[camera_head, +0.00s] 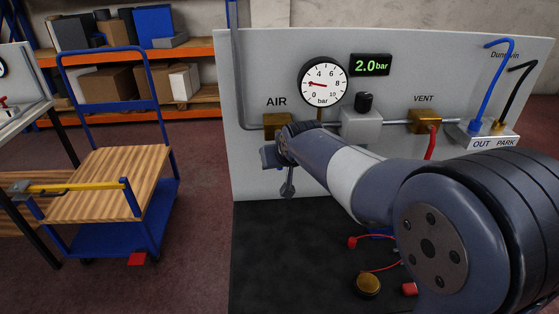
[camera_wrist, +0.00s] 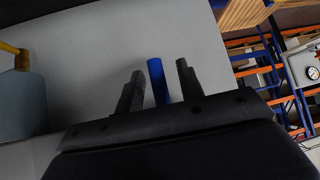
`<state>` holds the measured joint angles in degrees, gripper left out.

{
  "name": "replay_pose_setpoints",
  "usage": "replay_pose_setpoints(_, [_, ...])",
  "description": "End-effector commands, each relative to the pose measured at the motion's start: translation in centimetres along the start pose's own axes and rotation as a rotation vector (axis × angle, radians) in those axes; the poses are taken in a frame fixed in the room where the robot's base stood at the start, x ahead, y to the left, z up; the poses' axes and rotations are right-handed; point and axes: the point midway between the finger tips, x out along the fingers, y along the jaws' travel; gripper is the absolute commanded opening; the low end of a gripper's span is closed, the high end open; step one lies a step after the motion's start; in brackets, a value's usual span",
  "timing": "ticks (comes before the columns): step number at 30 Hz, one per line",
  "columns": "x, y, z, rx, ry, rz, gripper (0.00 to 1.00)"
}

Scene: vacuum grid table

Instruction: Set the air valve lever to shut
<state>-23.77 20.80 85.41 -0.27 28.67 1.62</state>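The brass AIR valve (camera_head: 277,120) is on the grey panel, partly behind my gripper. My gripper (camera_head: 277,160) is in front of and just below it. In the wrist view, a blue bar (camera_wrist: 157,82), apparently the valve's lever, stands between the two fingers of my gripper (camera_wrist: 161,84). Narrow gaps show on both sides, so the fingers look open and not closed on it. The lever is hidden in the head view, and its angle to the pipe cannot be told. The round gauge (camera_head: 322,84) points near 2, and the display (camera_head: 370,65) reads 2.0 bar.
Right along the panel (camera_head: 420,55) are a regulator (camera_head: 361,124), the VENT valve (camera_head: 424,120) with a red lever, and an OUT/PARK block (camera_head: 485,134) with hoses. Red leads and a brass knob (camera_head: 368,285) lie on the black worktop (camera_head: 285,260). A blue cart (camera_head: 110,180) stands left.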

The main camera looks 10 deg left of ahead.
Motion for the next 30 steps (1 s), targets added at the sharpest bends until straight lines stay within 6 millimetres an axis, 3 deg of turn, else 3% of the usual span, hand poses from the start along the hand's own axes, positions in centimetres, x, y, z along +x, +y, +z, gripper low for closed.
replay_pose_setpoints(8, [-0.6, 0.0, -0.1, -0.001, 0.002, 0.000, 0.36])
replay_pose_setpoints(24, [-9.2, 0.0, -0.1, -0.001, 0.003, 0.000, 0.36])
replay_pose_setpoints(30, [-10.7, 0.0, 0.0, 0.000, 0.001, 0.000, 0.36])
